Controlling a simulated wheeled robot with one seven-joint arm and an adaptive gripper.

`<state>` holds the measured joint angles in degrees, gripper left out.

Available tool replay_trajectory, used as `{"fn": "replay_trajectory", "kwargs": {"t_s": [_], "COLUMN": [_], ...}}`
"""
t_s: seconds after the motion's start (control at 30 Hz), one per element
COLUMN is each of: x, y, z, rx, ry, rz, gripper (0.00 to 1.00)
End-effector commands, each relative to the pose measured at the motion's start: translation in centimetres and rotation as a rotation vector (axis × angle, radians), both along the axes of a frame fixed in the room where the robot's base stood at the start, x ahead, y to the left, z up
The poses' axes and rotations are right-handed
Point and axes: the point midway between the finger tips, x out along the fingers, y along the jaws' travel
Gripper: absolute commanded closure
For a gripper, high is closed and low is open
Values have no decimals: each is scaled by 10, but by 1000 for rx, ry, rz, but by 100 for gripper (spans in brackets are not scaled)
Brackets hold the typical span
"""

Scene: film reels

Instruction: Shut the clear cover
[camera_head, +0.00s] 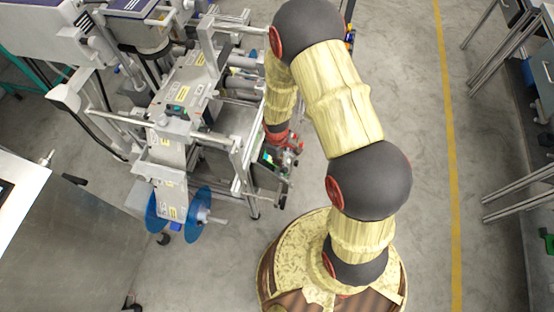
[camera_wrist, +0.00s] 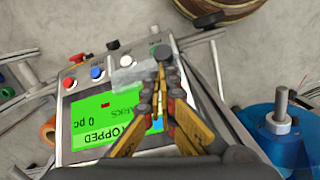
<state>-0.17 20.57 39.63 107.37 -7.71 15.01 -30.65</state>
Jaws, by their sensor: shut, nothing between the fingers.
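The clear cover (camera_wrist: 130,75) is a small see-through flap at the top edge of the control panel, in the wrist view. Its angle is hard to tell. The panel has a lit green screen (camera_wrist: 95,117) reading "STOPPED". My gripper (camera_wrist: 161,68) is shut and empty, its fingertips close to the cover's right end; I cannot tell whether they touch it. The fingers hide part of the screen and the panel's right side. In the head view my gripper (camera_head: 292,146) is beside the machine's panel, and the cover is too small to make out.
A red button (camera_wrist: 69,83), a blue button (camera_wrist: 97,73) and a white button (camera_wrist: 125,61) line the panel's edge. A blue reel (camera_wrist: 268,124) is at the right.

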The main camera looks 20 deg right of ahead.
Motion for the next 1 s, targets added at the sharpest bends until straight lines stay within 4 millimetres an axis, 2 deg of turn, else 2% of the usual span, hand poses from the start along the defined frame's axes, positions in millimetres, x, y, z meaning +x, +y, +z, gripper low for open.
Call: {"fn": "replay_trajectory", "kwargs": {"t_s": [0.1, 0.2, 0.53, 0.77, 1.0], "x": [-12, -17, -20, -20, -14], "y": [-14, -22, -24, -23, -19], "z": [-19, -29, -31, -24, 2], "rx": [1, 0, 1, 0, 0], "ry": [6, 3, 6, 8, 1], "rz": [-3, -2, 0, 0, -1], "gripper": [100, 100, 100, 100, 100]}}
